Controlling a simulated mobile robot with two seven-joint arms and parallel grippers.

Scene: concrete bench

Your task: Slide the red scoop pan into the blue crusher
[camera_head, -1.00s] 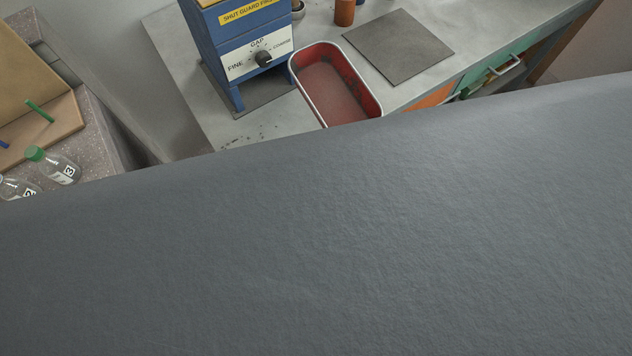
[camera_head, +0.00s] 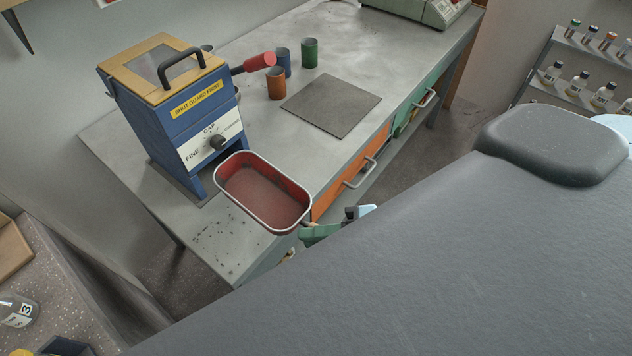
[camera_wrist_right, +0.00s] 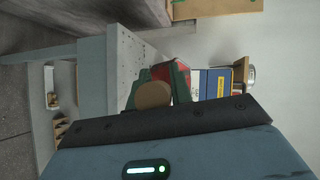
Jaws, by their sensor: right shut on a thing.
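The red scoop pan (camera_head: 262,196), a rounded tray with a pale rim, is at the front of the blue crusher (camera_head: 180,120), its far end close to the opening under the dial. My right gripper (camera_head: 314,230) is at the pan's near right end, shut on it; the large grey arm hides most of the wrist. In the right wrist view the green fingers (camera_wrist_right: 160,88) are in front of a piece of the red pan (camera_wrist_right: 175,72), with the blue crusher (camera_wrist_right: 217,83) beyond. My left gripper is not in view.
A dark square plate (camera_head: 331,104) lies on the concrete bench (camera_head: 240,240), with orange, blue and green cups (camera_head: 310,52) behind it. A red-handled lever (camera_head: 258,62) sticks out right of the crusher. Orange (camera_head: 350,182) and green drawers are along the bench front.

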